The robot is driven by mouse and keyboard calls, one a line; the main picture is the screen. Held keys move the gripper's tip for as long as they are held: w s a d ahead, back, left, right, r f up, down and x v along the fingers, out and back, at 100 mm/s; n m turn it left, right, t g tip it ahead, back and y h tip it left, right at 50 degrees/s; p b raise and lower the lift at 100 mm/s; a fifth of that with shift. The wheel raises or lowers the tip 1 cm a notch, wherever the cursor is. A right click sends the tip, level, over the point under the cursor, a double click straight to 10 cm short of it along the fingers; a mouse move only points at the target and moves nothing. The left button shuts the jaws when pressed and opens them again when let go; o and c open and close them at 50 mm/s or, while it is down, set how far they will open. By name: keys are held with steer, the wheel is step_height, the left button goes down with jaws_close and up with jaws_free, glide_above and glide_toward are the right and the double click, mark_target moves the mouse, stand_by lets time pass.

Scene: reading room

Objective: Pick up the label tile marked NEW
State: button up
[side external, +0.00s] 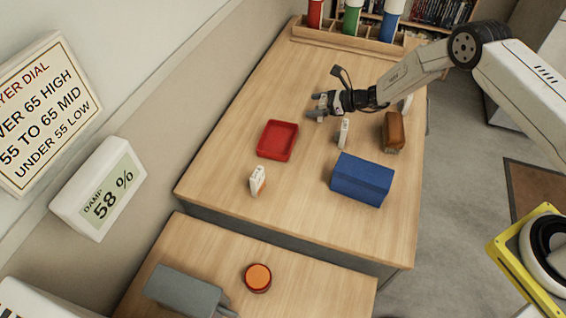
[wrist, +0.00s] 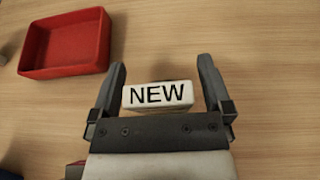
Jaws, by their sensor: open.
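The label tile marked NEW (wrist: 157,95) is a small white block with black letters, lying on the wood surface in the wrist view. It sits between the two fingers of my gripper (wrist: 162,70), with a small gap on each side. My gripper is open and holds nothing. In the side view my gripper (side external: 317,106) is low over the middle of the desk, behind the red tray. The NEW tile cannot be made out clearly there among the fingers.
The red tray (side external: 264,152) looks empty and also shows in the wrist view (wrist: 105,62). Other white tiles stand in front of it (side external: 258,180) and nearer my gripper (side external: 343,132). A blue box (side external: 361,179) and brown object (side external: 394,131) stand at right. A display (side external: 105,195) reads DAMP 58 %.

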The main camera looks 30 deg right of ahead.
steer(key=c, duration=1.3)
steer(key=shift+o, duration=0.2)
steer(key=shift+r, duration=0.15)
steer(key=shift+r, duration=0.7)
steer(key=s+r, duration=0.3)
steer(key=s, duration=0.1)
steer(key=s+d+r, duration=0.1)
steer(key=s+r, duration=0.6)
steer(key=s, duration=0.1)
steer(key=shift+s+d+r, duration=0.1)
steer(key=shift+d+r, duration=0.05)
steer(key=shift+r, duration=0.2)
steer(key=shift+s+r, duration=0.3)
steer(key=shift+s, duration=0.6)
